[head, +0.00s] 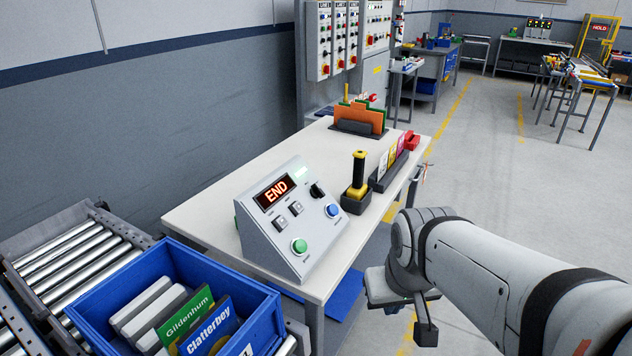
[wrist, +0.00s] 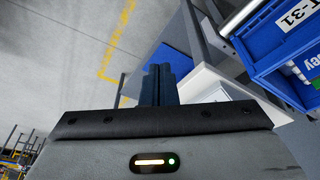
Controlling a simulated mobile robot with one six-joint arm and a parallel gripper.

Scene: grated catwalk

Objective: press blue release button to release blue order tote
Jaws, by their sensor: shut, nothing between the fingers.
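The blue button (head: 333,210) is on the right of the sloped front of a grey control box (head: 265,235), whose display reads END. The box stands on a pale table. The tote also shows in the wrist view (wrist: 262,62) at the upper right, with a T-31 label. My gripper (wrist: 165,72) is shut and empty. In the head view my arm's end is right of the table, apart from the box; its fingertips are hard to make out there.
A green button (head: 299,246) and a black knob (head: 317,190) share the box. A yellow-and-black handle (head: 359,172) stands in a holder just behind it. A roller conveyor (head: 75,255) runs at the left. The floor right of the table (head: 400,145) is open.

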